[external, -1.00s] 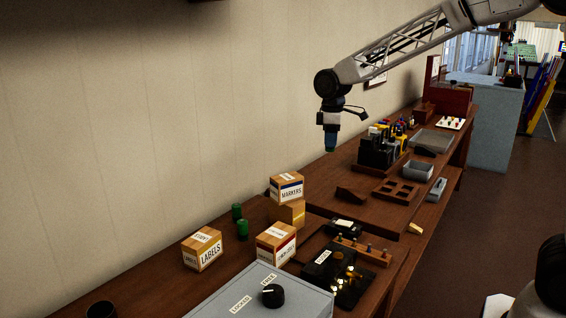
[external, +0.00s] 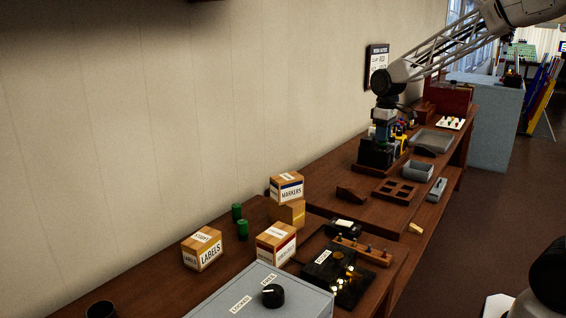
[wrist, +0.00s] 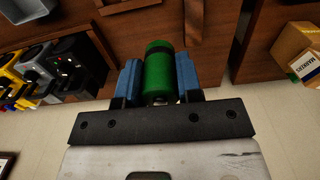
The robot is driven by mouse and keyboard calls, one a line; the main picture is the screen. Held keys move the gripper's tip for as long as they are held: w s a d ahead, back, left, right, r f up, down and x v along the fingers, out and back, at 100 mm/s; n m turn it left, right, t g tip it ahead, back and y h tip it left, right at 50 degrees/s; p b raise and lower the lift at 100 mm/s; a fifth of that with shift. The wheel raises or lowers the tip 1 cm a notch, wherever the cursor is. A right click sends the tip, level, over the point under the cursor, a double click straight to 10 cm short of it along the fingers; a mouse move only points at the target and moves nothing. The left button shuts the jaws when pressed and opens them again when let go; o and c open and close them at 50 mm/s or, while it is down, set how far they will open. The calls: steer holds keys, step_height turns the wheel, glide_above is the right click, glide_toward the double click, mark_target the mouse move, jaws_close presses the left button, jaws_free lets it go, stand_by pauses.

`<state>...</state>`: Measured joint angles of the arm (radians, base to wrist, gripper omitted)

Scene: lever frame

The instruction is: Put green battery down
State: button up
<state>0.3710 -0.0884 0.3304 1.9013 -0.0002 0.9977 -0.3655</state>
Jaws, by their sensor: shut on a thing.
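My gripper (wrist: 158,82) is shut on a green battery (wrist: 158,62), with a blue finger on each side of it. The battery has a dark band near its far end. In the external view my gripper (external: 382,132) is at the black and yellow device group (external: 377,154) toward the back of the bench; the picture is too small to tell whether the battery touches anything.
The MARKERS box (external: 287,187) sits on another box. A LABELS box (external: 203,250) and a grey panel with a black knob (external: 273,295) are in front. The wall runs close behind.

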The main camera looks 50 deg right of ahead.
step_height(320, 180, down, 16)
steer(key=shift+w+a+r, duration=0.1)
steer(key=shift+r, duration=0.05)
steer(key=shift+w, duration=0.1)
stand_by(0.5)
steer(key=w+d, duration=0.1)
steer(key=w, duration=0.3)
steer(key=w+d+f, duration=0.1)
steer(key=w+d, duration=0.1)
steer(key=w, duration=0.3)
steer(key=w+d, duration=0.2)
steer(key=w, duration=0.3)
steer(key=shift+d+f, duration=0.15)
steer(key=shift+f, duration=0.05)
steer(key=shift+w+d, duration=0.1)
steer(key=shift+w, duration=0.15)
steer(key=shift+w+d+f, duration=0.1)
steer(key=shift+w+f, duration=0.05)
steer(key=shift+f, duration=1.65)
steer(key=shift+f, duration=0.1)
